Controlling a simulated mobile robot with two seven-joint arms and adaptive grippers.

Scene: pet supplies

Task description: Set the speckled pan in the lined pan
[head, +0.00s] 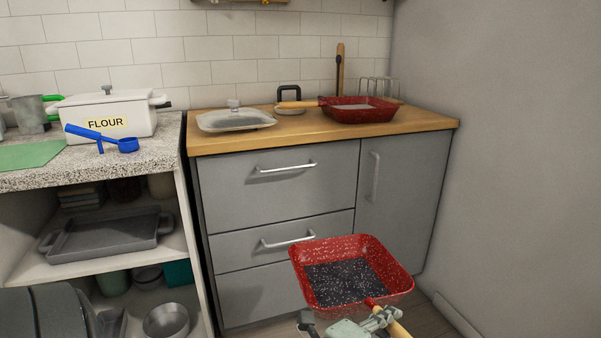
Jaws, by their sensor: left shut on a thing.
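The speckled pan (352,274) is a square red pan with white flecks, a dark speckled floor and a wooden handle. It hangs in the air in front of the grey drawers. My left gripper (379,317) is shut on its handle, at the bottom of the head view. The lined pan (358,115) is a red pan with a wooden handle pointing left and a pale grey area on its floor. It rests on the wooden counter, to the right and back, well apart from the held pan. My right gripper is not in view.
On the wooden counter (300,132) stand a lidded glass dish (236,119), a dark-handled press (289,99) and a wire rack (380,87). The counter's front strip is clear. A grey wall closes the right side. A granite shelf unit (90,160) is at left.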

